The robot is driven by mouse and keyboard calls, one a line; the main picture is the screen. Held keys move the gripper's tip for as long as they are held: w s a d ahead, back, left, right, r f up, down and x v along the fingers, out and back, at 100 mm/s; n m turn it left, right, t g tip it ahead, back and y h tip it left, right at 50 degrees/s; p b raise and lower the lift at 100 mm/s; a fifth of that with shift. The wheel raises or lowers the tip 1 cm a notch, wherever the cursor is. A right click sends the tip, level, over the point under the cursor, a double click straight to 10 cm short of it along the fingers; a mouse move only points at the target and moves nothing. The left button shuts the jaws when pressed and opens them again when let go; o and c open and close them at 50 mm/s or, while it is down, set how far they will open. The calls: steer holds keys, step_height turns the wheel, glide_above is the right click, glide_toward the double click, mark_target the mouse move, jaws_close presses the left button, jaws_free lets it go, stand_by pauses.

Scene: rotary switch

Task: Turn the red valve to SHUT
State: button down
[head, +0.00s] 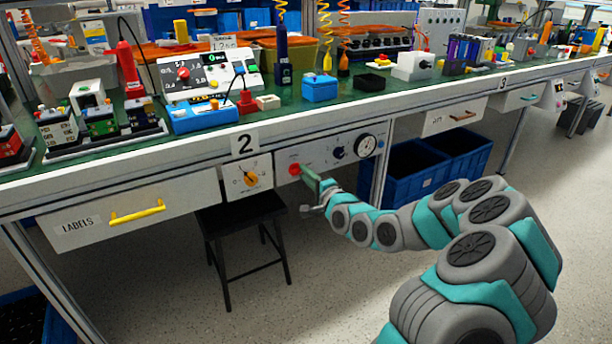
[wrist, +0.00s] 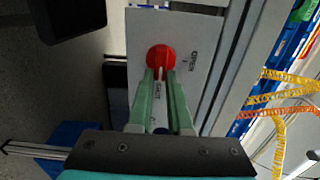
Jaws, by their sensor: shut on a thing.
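The red valve (head: 294,169) is a round red knob on the left part of a pale panel (head: 318,152) under the bench edge. In the wrist view the valve (wrist: 160,54) shows just beyond the green fingers, with small dark lettering beside it and between the fingers; I cannot read it surely. My gripper (head: 306,174) reaches the panel from the right. Its two fingertips (wrist: 161,76) are shut on the valve's grip, which is partly hidden between them. The way the valve points is hard to make out.
A dark blue knob (head: 339,153) and a round gauge (head: 366,145) sit right of the valve. An orange rotary switch (head: 250,178) is on a separate plate to the left. A black stool (head: 240,216) stands below, and blue bins (head: 413,171) are at the right.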

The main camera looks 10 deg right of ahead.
stand_by(0.4)
steer(key=c, duration=0.8)
jaws_free()
steer(key=shift+c, duration=0.2)
steer(key=shift+s, duration=0.1)
steer(key=b+v, duration=0.1)
steer(key=v, duration=0.6)
steer(key=shift+s, duration=0.25)
steer(key=shift+d, duration=0.1)
